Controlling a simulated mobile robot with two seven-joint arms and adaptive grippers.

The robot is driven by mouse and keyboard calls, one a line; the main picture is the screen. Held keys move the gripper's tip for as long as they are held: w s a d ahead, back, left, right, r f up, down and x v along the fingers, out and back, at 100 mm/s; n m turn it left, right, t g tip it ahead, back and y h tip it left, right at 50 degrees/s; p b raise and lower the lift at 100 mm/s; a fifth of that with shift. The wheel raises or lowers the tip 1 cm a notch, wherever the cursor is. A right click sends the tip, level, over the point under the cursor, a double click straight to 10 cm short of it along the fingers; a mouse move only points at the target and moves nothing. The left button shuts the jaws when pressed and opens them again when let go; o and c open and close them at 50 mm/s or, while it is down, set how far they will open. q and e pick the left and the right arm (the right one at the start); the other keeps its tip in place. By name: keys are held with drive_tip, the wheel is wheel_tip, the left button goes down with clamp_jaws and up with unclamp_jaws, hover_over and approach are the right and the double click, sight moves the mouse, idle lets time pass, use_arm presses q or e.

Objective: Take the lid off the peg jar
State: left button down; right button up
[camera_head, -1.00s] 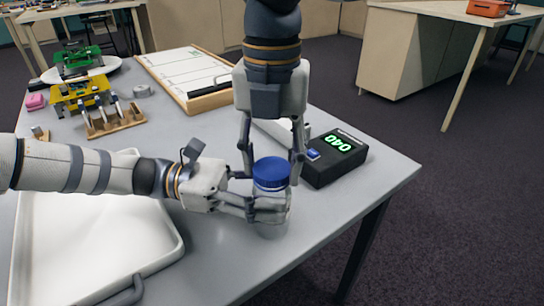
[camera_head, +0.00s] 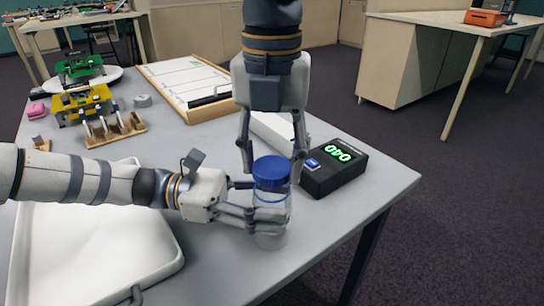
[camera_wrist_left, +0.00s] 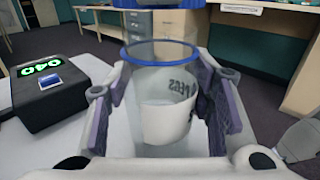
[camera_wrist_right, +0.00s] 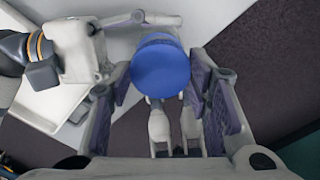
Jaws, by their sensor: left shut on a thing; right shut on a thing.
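The peg jar (camera_head: 273,222) is clear, with a white label and a blue ring at its top. It also shows in the left wrist view (camera_wrist_left: 165,108). My left gripper (camera_head: 260,208) comes from the left and is shut around the jar's body. The blue lid (camera_head: 271,172) is above the jar's ring; the left wrist view shows a gap between them. My right gripper (camera_head: 272,166) points down from above and is shut on the lid's sides. The lid also fills the middle of the right wrist view (camera_wrist_right: 160,66). I cannot tell whether the jar's base touches the table.
A black box with a green display (camera_head: 335,170) stands close to the right of the jar. A white tray (camera_head: 165,255) lies at the left under my left arm. A wooden rack (camera_head: 115,132) and a framed board (camera_head: 200,110) are further back. The table's right edge is near.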

sight(272, 166)
wheel_tip(272, 166, up, 4)
drive_tip(key=shift+r, duration=0.1)
use_arm(q)
drive_tip(key=c, duration=0.7)
unclamp_jaws()
drive_tip(key=a, duration=0.4)
drive_tip(key=w+a, duration=0.1)
drive_tip(key=a, duration=0.3)
drive_tip(key=w+a, duration=0.1)
drive_tip(key=a, duration=0.3)
drive_tip(key=shift+s, duration=0.1)
